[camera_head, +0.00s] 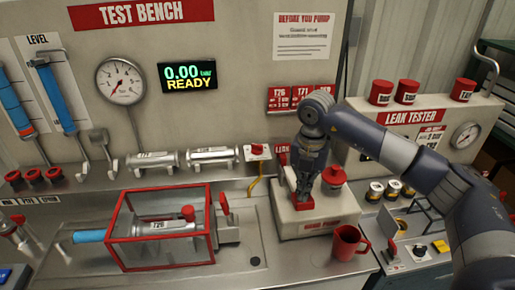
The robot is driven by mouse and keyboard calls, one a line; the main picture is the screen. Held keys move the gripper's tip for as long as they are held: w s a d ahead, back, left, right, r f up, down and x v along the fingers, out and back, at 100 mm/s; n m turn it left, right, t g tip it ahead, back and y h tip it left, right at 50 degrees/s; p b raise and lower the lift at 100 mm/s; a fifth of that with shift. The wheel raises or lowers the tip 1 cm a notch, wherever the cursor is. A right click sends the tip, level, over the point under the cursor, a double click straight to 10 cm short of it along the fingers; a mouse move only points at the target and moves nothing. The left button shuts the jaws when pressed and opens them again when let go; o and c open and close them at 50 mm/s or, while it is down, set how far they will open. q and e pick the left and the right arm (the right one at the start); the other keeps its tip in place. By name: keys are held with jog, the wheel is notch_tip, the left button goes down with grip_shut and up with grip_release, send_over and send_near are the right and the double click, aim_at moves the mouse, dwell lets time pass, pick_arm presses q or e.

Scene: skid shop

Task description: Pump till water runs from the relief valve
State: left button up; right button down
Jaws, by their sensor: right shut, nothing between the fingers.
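The hand pump (300,227) is a light box with a red label on the bench, right of centre. A red round cap (334,176) stands on its top. My right gripper (302,198) is shut and points down over the pump's left part, against a red piece there; whether it touches is unclear. My left gripper is out of view.
A red jug (347,243) stands right in front of the pump. A yellow pipe (253,187) rises left of it. Metal cylinders (212,157) lie along the back ledge.

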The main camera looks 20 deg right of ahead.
jog(key=shift+f, duration=0.1)
jog(key=shift+f+b, duration=2.1)
jog(key=shift+f, duration=0.85)
jog(key=shift+r+p, duration=2.25)
jog(key=shift+r, duration=1)
jog(key=shift+f, duration=0.1)
jog(key=shift+f+b, duration=2.15)
jog(key=shift+f, duration=0.8)
jog(key=shift+r+p, duration=2.05)
jog(key=shift+r, duration=1)
